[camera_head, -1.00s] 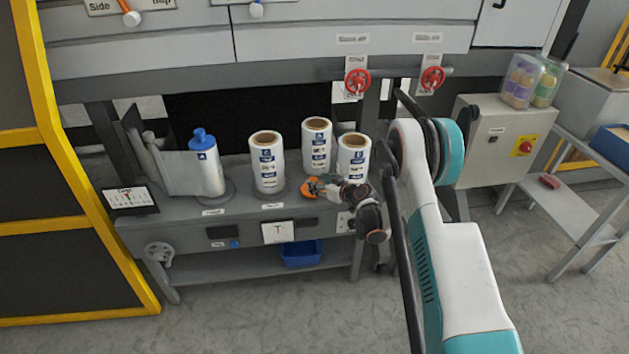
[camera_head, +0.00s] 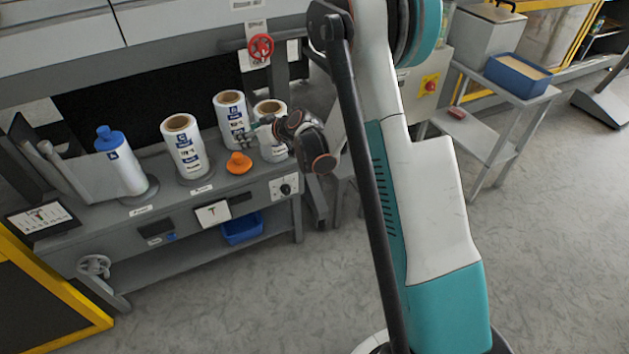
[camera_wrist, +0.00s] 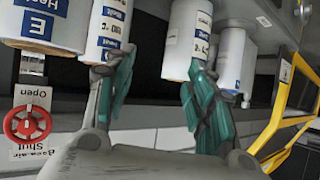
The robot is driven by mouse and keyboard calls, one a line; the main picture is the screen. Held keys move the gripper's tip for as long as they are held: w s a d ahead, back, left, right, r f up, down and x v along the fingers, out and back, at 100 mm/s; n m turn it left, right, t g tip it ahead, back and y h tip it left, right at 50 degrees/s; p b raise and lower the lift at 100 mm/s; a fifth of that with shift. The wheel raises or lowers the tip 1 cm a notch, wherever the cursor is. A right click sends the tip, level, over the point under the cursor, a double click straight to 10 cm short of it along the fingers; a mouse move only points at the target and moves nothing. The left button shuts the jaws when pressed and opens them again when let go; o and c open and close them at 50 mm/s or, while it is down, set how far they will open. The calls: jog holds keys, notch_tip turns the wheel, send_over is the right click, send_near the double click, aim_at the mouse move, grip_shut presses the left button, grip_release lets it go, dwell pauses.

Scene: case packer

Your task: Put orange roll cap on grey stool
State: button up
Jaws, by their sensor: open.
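The orange roll cap (camera_head: 238,162) sits on the grey bench (camera_head: 207,180), in front of the white rolls. My gripper (camera_head: 250,133) is open and empty, up and slightly right of the cap, apart from it and close in front of the right-hand rolls. In the wrist view my teal fingers (camera_wrist: 158,85) are spread wide with nothing between them, and white rolls show beyond them. The cap is not visible in the wrist view. I cannot clearly make out the grey stool; a grey piece beside the bench's right end is partly hidden by my arm.
A blue-capped white roll (camera_head: 120,168) and several bare white rolls, one here (camera_head: 184,148), stand along the bench. A red valve wheel (camera_head: 261,47) is above. A blue bin (camera_head: 242,229) sits on the lower shelf. A side table with a blue tray (camera_head: 517,75) stands right.

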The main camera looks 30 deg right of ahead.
jog(key=s+a+r+m+g+h, duration=0.1)
jog(key=s+r+m+g+h, duration=0.1)
jog(key=s+r, duration=1.45)
jog(key=s+d+r+m+g+h, duration=0.1)
jog(key=s+d+m+h, duration=0.1)
jog(key=s, duration=2.2)
jog(key=shift+s+d+m+h, duration=0.25)
jog(key=shift+d+m+h, duration=0.1)
jog(key=shift+h, duration=0.35)
jog(key=shift+o, duration=0.5)
jog(key=shift+s+d, duration=0.1)
jog(key=shift+s, duration=0.25)
